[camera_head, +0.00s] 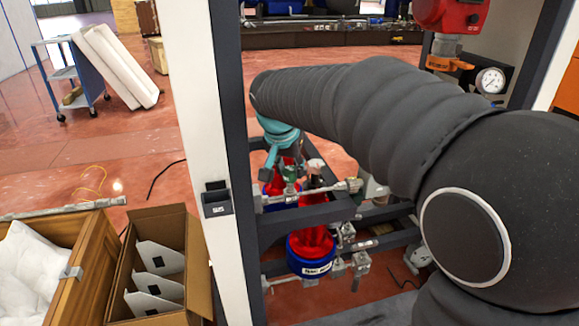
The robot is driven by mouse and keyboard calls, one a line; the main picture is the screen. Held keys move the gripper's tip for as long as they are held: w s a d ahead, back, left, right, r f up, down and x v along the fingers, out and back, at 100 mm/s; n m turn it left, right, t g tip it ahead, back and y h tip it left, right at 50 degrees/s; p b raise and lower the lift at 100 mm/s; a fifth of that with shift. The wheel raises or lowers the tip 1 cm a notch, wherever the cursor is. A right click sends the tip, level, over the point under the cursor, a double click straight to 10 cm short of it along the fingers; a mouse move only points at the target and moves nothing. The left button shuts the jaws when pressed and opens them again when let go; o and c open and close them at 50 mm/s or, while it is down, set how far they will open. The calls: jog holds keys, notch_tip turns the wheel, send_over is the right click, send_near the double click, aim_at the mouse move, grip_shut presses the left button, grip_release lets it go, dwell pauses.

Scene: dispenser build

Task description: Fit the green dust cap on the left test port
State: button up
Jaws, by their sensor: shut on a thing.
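My gripper (289,168) points down below the teal wrist of my arm, inside the dark frame, and is small and partly hidden. It is shut on a small green piece (291,173), which looks like the green dust cap. The green piece is right above a silver fitting (292,188) on the left part of the pipework, which appears to be the left test port. I cannot tell whether the two touch. Another silver fitting (354,185) is to the right, at the end of the same horizontal pipe.
A red and blue unit (311,250) hangs in the frame below, with valves (360,264) beside it. The white and dark frame post (215,190) stands left of my gripper. A pressure gauge (490,80) is upper right. An open cardboard box (192,215) is lower left.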

jog(key=shift+f+b, duration=1)
jog(key=shift+f, duration=0.4)
dwell(0.4)
jog(key=o, duration=1.5)
jog(key=shift+r, duration=0.2)
jog(key=shift+r+p, duration=1.95)
jog(key=shift+r, duration=0.9)
